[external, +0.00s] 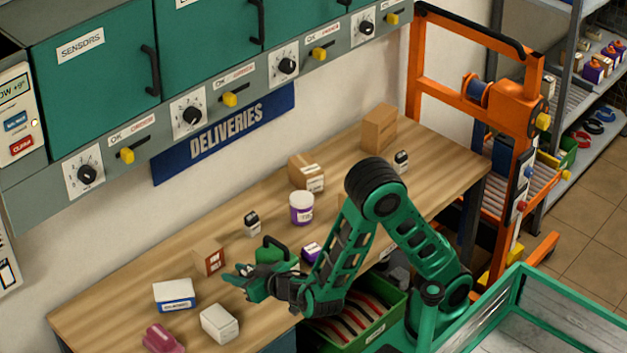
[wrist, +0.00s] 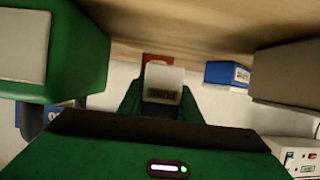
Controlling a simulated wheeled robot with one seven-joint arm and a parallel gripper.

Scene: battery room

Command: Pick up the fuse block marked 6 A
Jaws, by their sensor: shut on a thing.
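My gripper (external: 240,279) is low over the front part of the wooden bench, in front of a small brown box with a red label. Two small dark blocks with white labels stand on the bench, one near the middle (external: 252,223) and one at the far end (external: 401,161). Their markings are too small to read.
The brown box (external: 209,259), a white-and-blue box (external: 174,295), a white box (external: 219,324) and a pink object (external: 163,339) are near. A purple-and-white tub (external: 301,208) stands further back.

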